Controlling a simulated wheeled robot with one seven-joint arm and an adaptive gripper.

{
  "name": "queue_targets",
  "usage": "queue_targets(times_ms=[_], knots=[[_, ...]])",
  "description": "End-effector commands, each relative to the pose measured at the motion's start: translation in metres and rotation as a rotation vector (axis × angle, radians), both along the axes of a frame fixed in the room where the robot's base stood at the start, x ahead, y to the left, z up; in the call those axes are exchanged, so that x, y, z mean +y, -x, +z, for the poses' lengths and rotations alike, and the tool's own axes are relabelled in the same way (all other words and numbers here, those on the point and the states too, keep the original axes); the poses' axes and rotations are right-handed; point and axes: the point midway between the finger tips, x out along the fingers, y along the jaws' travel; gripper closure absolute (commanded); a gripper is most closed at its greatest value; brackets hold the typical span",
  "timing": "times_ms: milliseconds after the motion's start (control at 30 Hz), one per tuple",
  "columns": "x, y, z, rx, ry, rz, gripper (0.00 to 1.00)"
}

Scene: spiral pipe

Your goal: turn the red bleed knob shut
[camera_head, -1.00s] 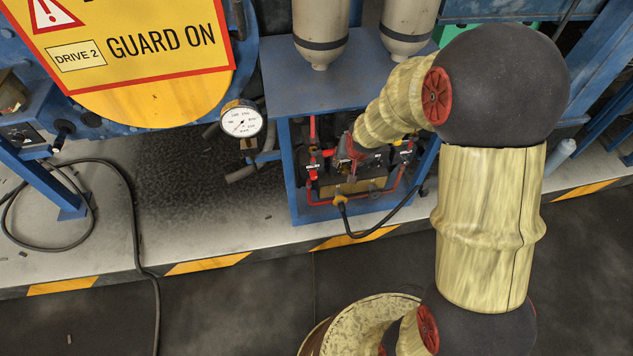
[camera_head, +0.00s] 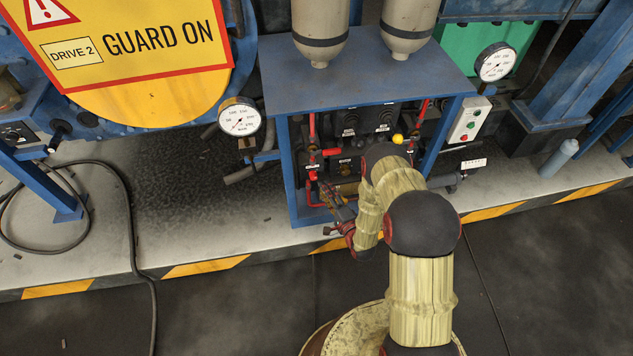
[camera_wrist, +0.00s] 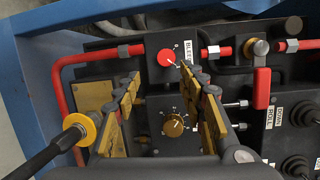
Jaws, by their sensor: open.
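In the wrist view, the red bleed knob (camera_wrist: 166,57) is a round red cap with a white pointer line, on a dark panel beside a "BLEED" label. My gripper (camera_wrist: 159,76) is open, its two fingers reaching toward the panel. The knob shows between and just beyond the fingertips, and nothing is held. The right fingertip looks close to the knob's edge; whether it touches cannot be told. In the head view my gripper (camera_head: 340,212) is at the lower front of the blue frame, and the bleed knob cannot be made out there.
A brass knob (camera_wrist: 174,125) with a dial sits below the bleed knob. A red-handled valve (camera_wrist: 262,88) and red pipe (camera_wrist: 62,95) flank the fingers. A yellow-collared hose (camera_wrist: 80,128) is at left. The blue frame's top plate (camera_head: 365,75) overhangs the panel.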

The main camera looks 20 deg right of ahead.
Motion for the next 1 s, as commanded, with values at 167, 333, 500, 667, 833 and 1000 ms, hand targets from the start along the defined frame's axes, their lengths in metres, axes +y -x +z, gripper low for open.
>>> queue_targets(times_ms=[167, 333, 500, 667, 833, 1000], knots=[[0.004, 0.013, 0.002, -0.066, -0.11, 0.002, 0.59], [0.008, -0.002, 0.002, -0.076, -0.124, 0.004, 0.59], [0.014, -0.028, 0.001, -0.075, -0.122, 0.004, 0.59], [0.018, -0.049, 0.002, -0.074, -0.121, 0.003, 0.59], [0.02, -0.06, 0.003, -0.072, -0.122, 0.002, 0.59], [0.02, -0.061, 0.004, -0.071, -0.121, 0.001, 0.59]])
